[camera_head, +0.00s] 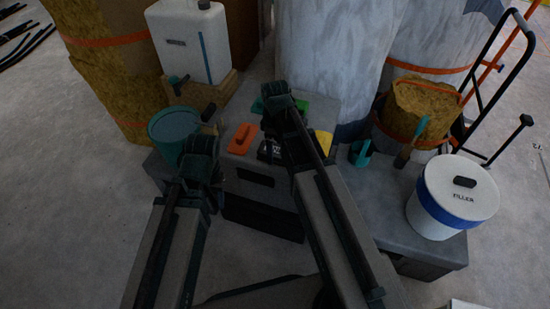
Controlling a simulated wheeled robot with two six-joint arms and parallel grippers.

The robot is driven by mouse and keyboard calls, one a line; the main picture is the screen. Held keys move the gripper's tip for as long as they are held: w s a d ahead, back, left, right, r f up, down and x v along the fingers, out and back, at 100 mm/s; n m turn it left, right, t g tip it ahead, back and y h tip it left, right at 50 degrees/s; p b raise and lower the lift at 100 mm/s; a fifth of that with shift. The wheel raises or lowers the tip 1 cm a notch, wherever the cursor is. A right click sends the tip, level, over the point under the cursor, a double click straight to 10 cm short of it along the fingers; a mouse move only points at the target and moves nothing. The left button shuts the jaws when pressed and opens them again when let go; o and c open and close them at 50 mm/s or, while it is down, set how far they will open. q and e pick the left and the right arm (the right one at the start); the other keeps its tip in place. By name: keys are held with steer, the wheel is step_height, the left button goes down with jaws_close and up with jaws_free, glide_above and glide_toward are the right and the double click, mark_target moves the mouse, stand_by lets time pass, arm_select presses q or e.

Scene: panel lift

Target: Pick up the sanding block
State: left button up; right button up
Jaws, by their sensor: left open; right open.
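An orange block (242,138) with a small dark mark lies on top of a grey toolbox (235,165); it may be the sanding block, but I cannot tell for sure. A yellow piece (323,143) and a green piece (302,108) lie further right on the same area, partly hidden by my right arm. My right gripper (277,100) is open, right of and beyond the orange block in the picture. Neither gripper visibly holds anything.
A teal bucket (172,130) stands left of the toolbox. A white canister (190,45) stands on a wooden box behind. A filler tub (455,195) and a brush (410,145) are on the right. Wrapped rolls (330,50) block the back.

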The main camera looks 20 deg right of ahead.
steer(key=shift+f+b, duration=0.45)
steer(key=shift+f, duration=0.45)
arm_select(q)
steer(key=shift+f, duration=0.85)
arm_select(e)
steer(key=shift+r, duration=0.1)
steer(key=c, duration=1.3)
arm_select(q)
steer(key=shift+r, duration=0.15)
